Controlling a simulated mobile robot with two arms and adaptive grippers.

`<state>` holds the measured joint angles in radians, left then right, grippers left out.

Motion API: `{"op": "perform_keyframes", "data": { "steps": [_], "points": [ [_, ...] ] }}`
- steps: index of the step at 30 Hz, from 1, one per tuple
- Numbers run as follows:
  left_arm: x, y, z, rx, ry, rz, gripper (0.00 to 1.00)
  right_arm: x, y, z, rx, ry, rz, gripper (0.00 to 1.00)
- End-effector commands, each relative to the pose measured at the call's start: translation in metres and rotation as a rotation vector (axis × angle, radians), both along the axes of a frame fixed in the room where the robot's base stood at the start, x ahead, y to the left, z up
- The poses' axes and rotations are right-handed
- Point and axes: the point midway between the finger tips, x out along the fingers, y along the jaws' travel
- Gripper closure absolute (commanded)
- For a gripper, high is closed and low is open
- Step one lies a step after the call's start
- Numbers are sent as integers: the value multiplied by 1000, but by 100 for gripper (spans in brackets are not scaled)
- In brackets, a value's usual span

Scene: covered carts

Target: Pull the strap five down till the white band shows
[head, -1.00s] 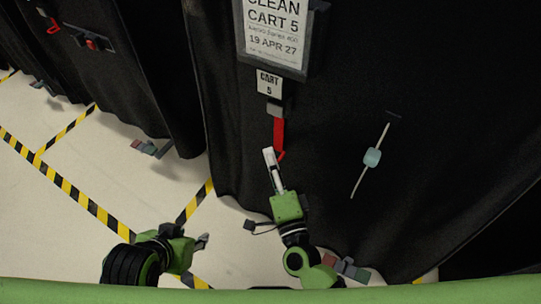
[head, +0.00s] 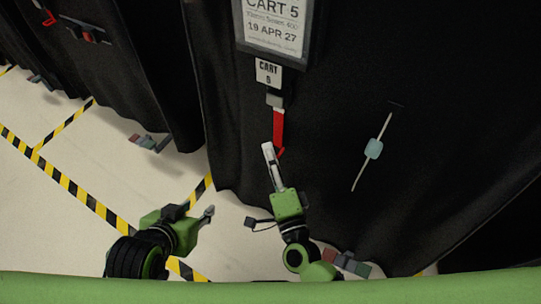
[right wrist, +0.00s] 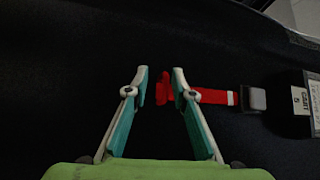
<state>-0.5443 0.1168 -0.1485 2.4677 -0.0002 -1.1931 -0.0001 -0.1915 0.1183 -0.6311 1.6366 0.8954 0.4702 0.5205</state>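The red strap of cart five (head: 278,128) hangs from a grey buckle (head: 275,100) under the "CART 5" tag (head: 268,73) on the black cover. In the right wrist view the red strap (right wrist: 215,96) runs sideways, and a narrow white band (right wrist: 231,98) shows on it beside the buckle (right wrist: 254,98). My right gripper (head: 268,148) is at the strap's lower end. In the right wrist view its fingers (right wrist: 160,75) stand apart, with the strap's end in the gap and one finger across the strap. My left gripper (head: 208,214) is low at the left, away from the strap.
A sign (head: 275,25) is above the tag. A pale blue tag on a white tie (head: 374,149) hangs on the cover at right. Another covered cart with a red strap (head: 89,38) stands at left. Yellow-black tape (head: 75,190) marks the open floor.

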Motion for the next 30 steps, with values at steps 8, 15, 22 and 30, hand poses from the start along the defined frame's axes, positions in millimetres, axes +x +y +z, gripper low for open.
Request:
{"op": "perform_keyframes", "data": {
  "steps": [8,15,22,30],
  "points": [
    [0,0,0,0,-1,0,64,-28,-7,-4,-1,1,2,77],
    [0,0,0,0,0,0,64,-78,-22,-12,-2,4,1,77],
    [0,0,0,0,0,0,64,-108,-30,-16,-1,2,1,77],
    [0,0,0,0,0,0,64,-115,-33,-17,0,1,0,77]
  ]
}}
